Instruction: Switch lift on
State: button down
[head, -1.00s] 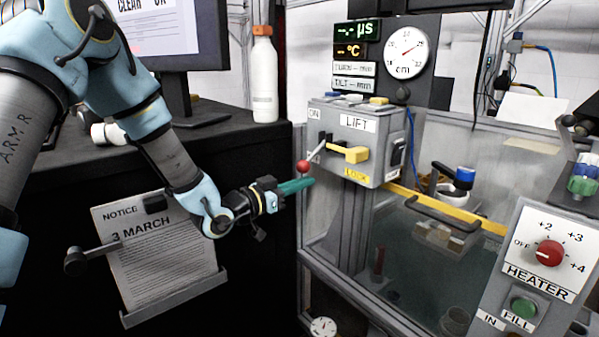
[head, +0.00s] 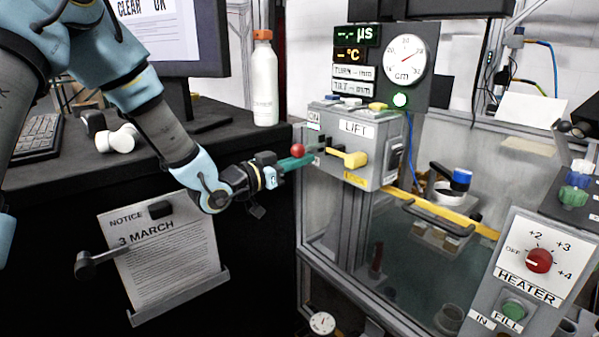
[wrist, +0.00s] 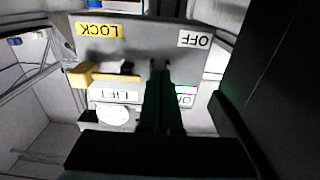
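The grey LIFT box (head: 385,160) stands at the centre of the head view, with an ON label (head: 314,115) at its upper left and a yellow handle (head: 350,159) by the LOCK label. Its lever ends in a red ball (head: 298,149), pointing left; the lever's rod is mostly hidden. My gripper (head: 311,158) has its teal fingers together, just under the red ball and close to the box; contact is likely but not clear. In the wrist view, my dark fingers (wrist: 162,68) lie close together before the box face, between the LOCK label (wrist: 110,30) and the OFF label (wrist: 195,40).
A heater panel (head: 535,262) stands at right, beside a glass-walled tank. A white bottle (head: 264,85) and monitor stand on the black desk at left. A notice board (head: 165,255) hangs below my arm.

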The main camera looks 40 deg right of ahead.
jog(key=shift+r+p, duration=0.3)
jog(key=shift+r, duration=0.45)
jog(key=shift+a+f, duration=0.1)
jog(key=shift+f, duration=0.2)
jog(key=a+f+b, duration=0.1)
jog(key=a+b, duration=0.1)
jog(key=a, duration=0.6)
jog(key=shift+w+a, duration=0.25)
jog(key=shift+a, duration=0.15)
jog(key=shift+f, duration=0.1)
